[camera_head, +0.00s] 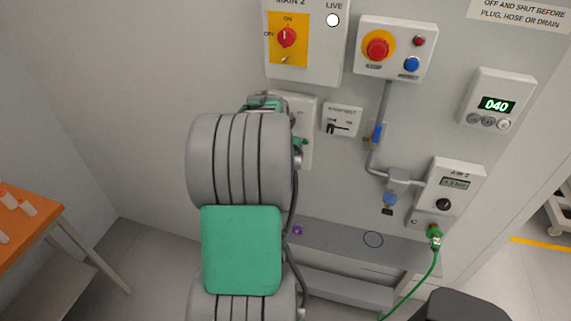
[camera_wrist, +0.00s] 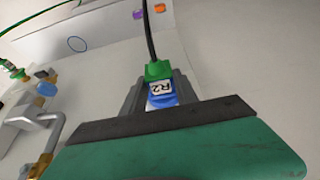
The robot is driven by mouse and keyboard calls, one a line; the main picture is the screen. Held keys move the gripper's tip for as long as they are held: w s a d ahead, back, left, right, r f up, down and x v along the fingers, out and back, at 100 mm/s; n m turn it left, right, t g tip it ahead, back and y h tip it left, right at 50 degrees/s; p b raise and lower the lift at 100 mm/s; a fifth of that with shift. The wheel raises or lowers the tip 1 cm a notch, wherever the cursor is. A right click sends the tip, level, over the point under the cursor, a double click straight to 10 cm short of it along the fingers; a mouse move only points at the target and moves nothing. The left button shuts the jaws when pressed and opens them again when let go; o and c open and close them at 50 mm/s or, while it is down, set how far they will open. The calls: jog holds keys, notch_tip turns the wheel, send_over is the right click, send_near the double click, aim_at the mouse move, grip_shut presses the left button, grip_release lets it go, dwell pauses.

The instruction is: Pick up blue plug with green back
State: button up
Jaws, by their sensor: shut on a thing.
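The blue plug with green back (camera_wrist: 158,71) shows in the wrist view, with a label reading R2 on its blue part and a black cable leaving the green back. My gripper (camera_wrist: 160,98) is shut on this plug, with grey jaws on both sides of it. The plug's front end is hidden behind the dark edge of my gripper. In the head view my arm hides the plug and most of the gripper, close to the wall panels.
A grey ledge (camera_head: 330,242) runs along the wall, with a purple piece (camera_head: 297,230) and an empty blue ring mark (camera_head: 373,239). A blue fitting (camera_head: 390,199) hangs on grey pipe. An orange table (camera_head: 25,228) stands left.

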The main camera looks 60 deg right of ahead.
grip_shut()
jog(key=shift+a+r+b, duration=0.35)
jog(key=shift+r, duration=0.1)
jog(key=s+a+r+b, duration=0.1)
jog(key=a+r, duration=0.2)
jog(key=a, duration=0.3)
jog(key=s+a+r+b, duration=0.1)
jog(key=a+r+b, duration=0.1)
jog(key=a+r, duration=0.2)
jog(key=a, duration=0.3)
jog(key=shift+a, duration=0.15)
jog(key=o, duration=0.5)
grip_release()
jog(key=shift+s, duration=0.1)
grip_shut()
jog(key=shift+s+a+b, duration=0.15)
jog(key=shift+a, duration=0.6)
jog(key=shift+s+a+b, duration=0.1)
jog(key=shift+a+b, duration=0.05)
jog(key=shift+a, duration=0.55)
